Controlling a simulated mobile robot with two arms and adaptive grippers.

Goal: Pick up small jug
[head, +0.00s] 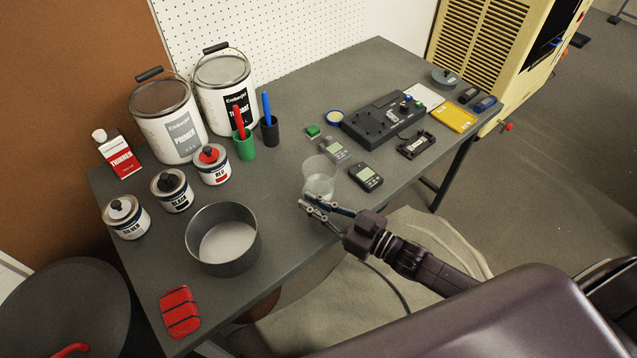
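The small jug (319,178) is a clear, see-through vessel standing upright on the grey table, near its front edge at mid-picture. My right gripper (309,207) comes in from the lower right, at the near side of the jug's base. Its two fingers are spread with a gap between them, and nothing shows held in it. The fingertips overlap the jug's lower edge in the picture; I cannot tell if they touch it. My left gripper is not in view.
A dark round pan (222,239) is to the left, with several paint cans beyond. A red sanding block (180,311) lies at the near left corner.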

